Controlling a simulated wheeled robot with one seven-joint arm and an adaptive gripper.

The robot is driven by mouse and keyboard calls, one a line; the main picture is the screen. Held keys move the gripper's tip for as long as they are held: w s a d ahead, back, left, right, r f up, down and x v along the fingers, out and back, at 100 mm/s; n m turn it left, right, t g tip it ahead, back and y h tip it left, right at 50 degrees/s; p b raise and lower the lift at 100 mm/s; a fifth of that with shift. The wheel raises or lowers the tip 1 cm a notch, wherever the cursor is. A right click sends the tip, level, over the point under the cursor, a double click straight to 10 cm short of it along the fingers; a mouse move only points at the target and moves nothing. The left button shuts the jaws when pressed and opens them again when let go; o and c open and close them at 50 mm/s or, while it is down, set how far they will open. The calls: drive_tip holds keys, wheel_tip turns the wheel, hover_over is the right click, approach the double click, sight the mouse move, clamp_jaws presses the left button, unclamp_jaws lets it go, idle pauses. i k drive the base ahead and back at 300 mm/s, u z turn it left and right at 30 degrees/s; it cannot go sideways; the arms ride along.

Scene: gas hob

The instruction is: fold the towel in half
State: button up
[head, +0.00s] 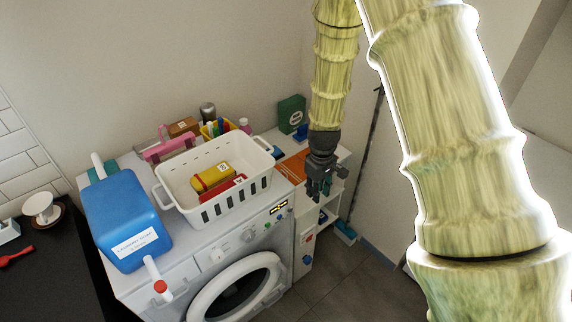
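An orange cloth-like piece (294,166), which may be the towel, lies flat on top of the white shelf unit just right of the washing machine. Part of it is hidden behind my gripper and the white basket, so I cannot tell its full outline or whether it has a fold. My dark gripper (319,194) points down at the front right of the orange piece, near the shelf's front edge. Its fingers are too small and dark to tell whether they are apart. I see nothing held in it.
A white basket (234,204) with yellow and red packs stands on the washing machine (188,272). A green box (291,114) stands behind the orange piece. The black counter (42,285) is at left.

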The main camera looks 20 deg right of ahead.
sight(292, 168)
drive_tip(key=i, duration=0.95)
